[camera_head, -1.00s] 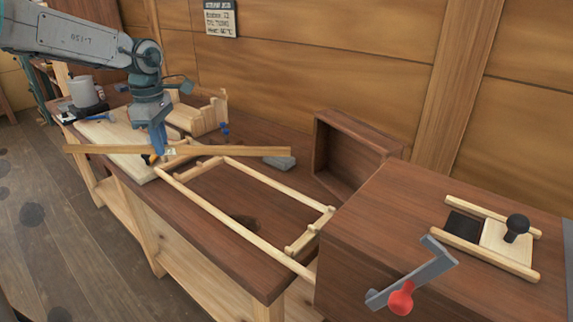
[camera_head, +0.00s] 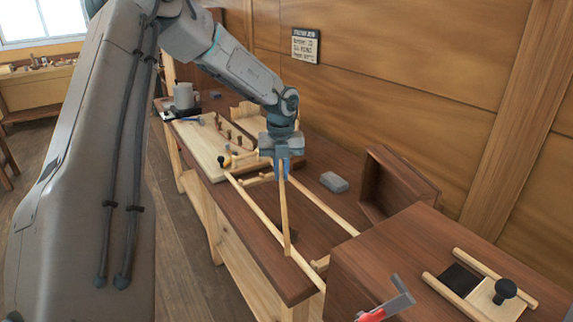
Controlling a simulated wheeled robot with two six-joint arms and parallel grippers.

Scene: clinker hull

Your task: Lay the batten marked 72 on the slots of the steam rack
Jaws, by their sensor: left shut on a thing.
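My left gripper (camera_head: 283,172) is shut on a long thin wooden batten (camera_head: 286,220), above the steam rack. The batten appears nearly end-on, running lengthwise over the rack, its near end close to the rack's near part. I cannot read a number on it, and cannot tell whether it touches the rack. The steam rack (camera_head: 262,222) is a pale wooden frame with two long rails and pegged crosspieces; its far crosspiece (camera_head: 256,181) is partly hidden by my gripper. My right gripper is not in view.
A dark wooden box (camera_head: 420,255) with a sliding lid, black knob (camera_head: 504,291) and red-handled lever (camera_head: 385,305) stands at right. A pegged board (camera_head: 205,150) and mug (camera_head: 184,95) are farther back.

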